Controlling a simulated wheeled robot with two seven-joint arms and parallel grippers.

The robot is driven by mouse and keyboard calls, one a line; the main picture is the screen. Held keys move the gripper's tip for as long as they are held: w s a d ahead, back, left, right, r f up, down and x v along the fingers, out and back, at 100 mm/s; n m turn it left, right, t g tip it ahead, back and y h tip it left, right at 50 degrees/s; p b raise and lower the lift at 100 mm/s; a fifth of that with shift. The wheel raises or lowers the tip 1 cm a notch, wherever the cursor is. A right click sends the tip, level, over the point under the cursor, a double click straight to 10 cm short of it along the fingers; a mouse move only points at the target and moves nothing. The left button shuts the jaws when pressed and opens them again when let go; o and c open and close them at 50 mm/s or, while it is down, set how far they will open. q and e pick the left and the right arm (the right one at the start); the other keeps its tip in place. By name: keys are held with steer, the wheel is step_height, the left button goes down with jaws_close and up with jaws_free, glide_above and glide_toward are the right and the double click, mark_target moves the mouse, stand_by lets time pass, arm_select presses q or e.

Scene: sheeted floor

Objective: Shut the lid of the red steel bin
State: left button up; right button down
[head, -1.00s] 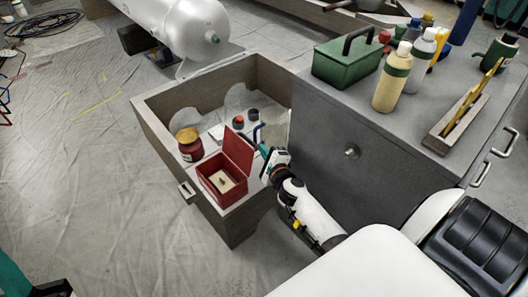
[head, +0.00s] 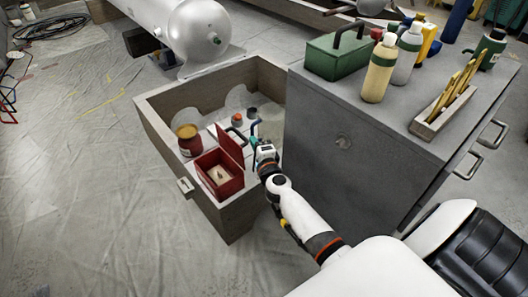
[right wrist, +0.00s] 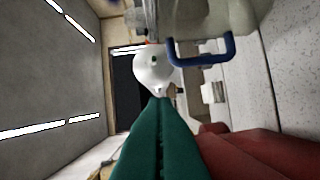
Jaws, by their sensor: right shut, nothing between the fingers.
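The red steel bin (head: 234,187) stands at the near end of the open drawer, with a small pale item inside. Its lid (head: 229,147) is open and stands up along the bin's right side. My right gripper (head: 254,144) is just right of the lid, on its outer side, and is shut and empty. In the right wrist view its green fingers (right wrist: 160,138) are together, and the dark red lid (right wrist: 240,150) shows close beside them. I cannot tell whether they touch. My left gripper is not in view.
In the drawer (head: 210,210), a brown jar (head: 189,145) stands beside the bin. A blue handle (right wrist: 205,57) lies just beyond my fingers. The grey cabinet front (head: 345,175) is close right of my arm. The cabinet top holds a green toolbox (head: 335,60) and bottles.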

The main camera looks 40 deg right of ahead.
mark_target(233, 142)
steer(key=a+n+t, duration=0.1)
steer(key=a+n, duration=0.1)
steer(key=n, duration=0.1)
steer(key=a+r+n+t+b, duration=0.1)
steer(key=a+n, duration=0.3)
steer(key=n, duration=0.1)
steer(key=shift+s+a+r+n+t+b, duration=0.2)
steer(key=shift+a+n+t+b, duration=0.1)
steer(key=shift+a+t, duration=0.1)
steer(key=a+f+n+t+y+b, duration=0.1)
steer(key=a+n+y, duration=0.4)
steer(key=n, duration=0.6)
steer(key=shift+s+a+f+n+t, duration=0.25)
steer(key=shift+a+f+n+t, duration=0.35)
steer(key=shift+f, duration=0.8)
steer(key=shift+a, duration=0.15)
steer(key=shift+f, duration=0.15)
